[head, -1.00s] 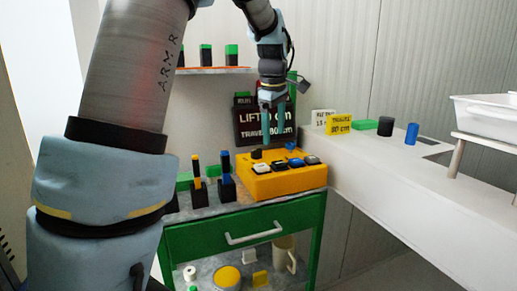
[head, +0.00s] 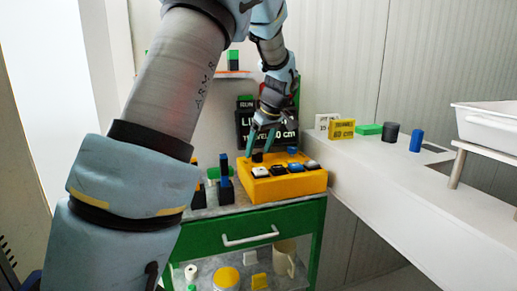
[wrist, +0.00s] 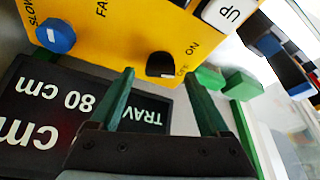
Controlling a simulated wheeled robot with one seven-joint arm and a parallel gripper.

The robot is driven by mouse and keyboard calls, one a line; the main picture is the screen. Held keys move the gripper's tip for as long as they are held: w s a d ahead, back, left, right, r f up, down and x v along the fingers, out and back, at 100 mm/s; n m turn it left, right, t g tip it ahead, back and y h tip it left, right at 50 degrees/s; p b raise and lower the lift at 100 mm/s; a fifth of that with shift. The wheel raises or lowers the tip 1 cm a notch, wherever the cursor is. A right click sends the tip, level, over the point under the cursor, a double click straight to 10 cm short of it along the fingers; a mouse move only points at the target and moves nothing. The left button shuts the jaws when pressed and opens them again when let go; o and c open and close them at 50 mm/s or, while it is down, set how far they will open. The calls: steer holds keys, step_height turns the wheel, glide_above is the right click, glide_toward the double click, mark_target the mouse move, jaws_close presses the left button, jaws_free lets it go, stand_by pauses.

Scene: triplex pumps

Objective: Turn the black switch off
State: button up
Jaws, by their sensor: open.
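The black switch (wrist: 161,61) sits on the yellow control box (wrist: 120,30), between labels reading ON and, partly hidden, what looks like OFF. In the head view the switch (head: 257,157) is a small black knob at the back left of the box (head: 285,185). My gripper (head: 260,153) is tilted, with its two green fingers apart at the switch. In the wrist view the fingertips of my gripper (wrist: 160,73) lie on either side of the switch, with nothing held. I cannot tell whether a finger touches it.
A blue knob (wrist: 55,35) and a white UP button (wrist: 222,12) are on the box; several buttons line its front. A black sign (wrist: 80,115) stands behind. Black holders (head: 224,190) stand left of the box. A white counter (head: 400,175) is at right.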

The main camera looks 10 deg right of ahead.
steer(key=shift+w+a+f, duration=0.1)
steer(key=shift+w+f, duration=0.1)
steer(key=shift+f, duration=0.25)
jaws_close()
stand_by(0.4)
